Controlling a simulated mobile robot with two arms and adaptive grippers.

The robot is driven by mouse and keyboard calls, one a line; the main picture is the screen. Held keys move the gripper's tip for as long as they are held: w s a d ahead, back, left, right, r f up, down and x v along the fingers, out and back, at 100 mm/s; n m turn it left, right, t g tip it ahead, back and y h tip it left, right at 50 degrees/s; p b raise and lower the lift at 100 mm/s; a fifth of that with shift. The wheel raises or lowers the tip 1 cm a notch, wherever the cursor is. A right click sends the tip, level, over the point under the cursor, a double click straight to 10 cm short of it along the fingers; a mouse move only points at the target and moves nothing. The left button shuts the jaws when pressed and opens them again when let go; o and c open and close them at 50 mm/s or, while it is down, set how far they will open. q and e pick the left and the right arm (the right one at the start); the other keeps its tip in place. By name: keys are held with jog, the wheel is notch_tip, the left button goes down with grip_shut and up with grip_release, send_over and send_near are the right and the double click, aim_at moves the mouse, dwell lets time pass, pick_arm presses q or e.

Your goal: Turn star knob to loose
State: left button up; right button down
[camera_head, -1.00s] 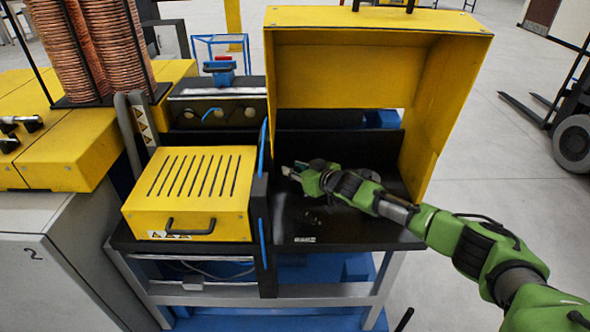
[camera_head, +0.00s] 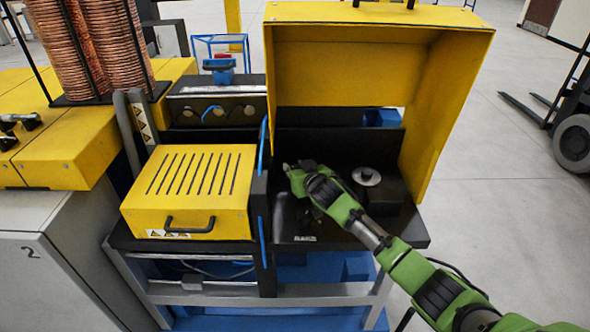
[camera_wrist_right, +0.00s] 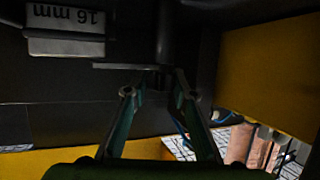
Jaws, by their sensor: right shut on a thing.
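My right gripper (camera_head: 288,168) reaches over the black bed of the machine under the raised yellow cover. In the right wrist view its two fingers (camera_wrist_right: 155,92) are closed in on a dark part between their tips, which I take to be the star knob. The knob is too dark to make out its shape or turn angle, and in the head view it is hidden by the gripper. A dark post and a thin grey bar stand just beyond the fingertips. My left gripper is in no view.
The raised yellow cover (camera_head: 345,75) stands behind and to the right of my arm. A yellow slotted box (camera_head: 190,190) is on the left. A silver disc (camera_head: 366,176) sits on a black block right of my wrist. A "16 mm" plate (camera_wrist_right: 65,18) shows in the wrist view.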

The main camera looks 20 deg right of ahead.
jog(key=m+h+b, duration=0.3)
jog(key=b, duration=0.1)
jog(key=shift+a+f+g, duration=0.1)
jog(key=shift+f+g, duration=0.15)
jog(key=shift+g, duration=0.05)
jog(key=shift+r+m+h+b, duration=0.2)
jog(key=shift+m+h+b, duration=0.5)
jog(key=shift+h+b, duration=0.25)
jog(key=c, duration=1.7)
grip_release()
jog(key=shift+r, duration=0.1)
jog(key=v, duration=1.2)
jog(key=shift+w+r, duration=0.1)
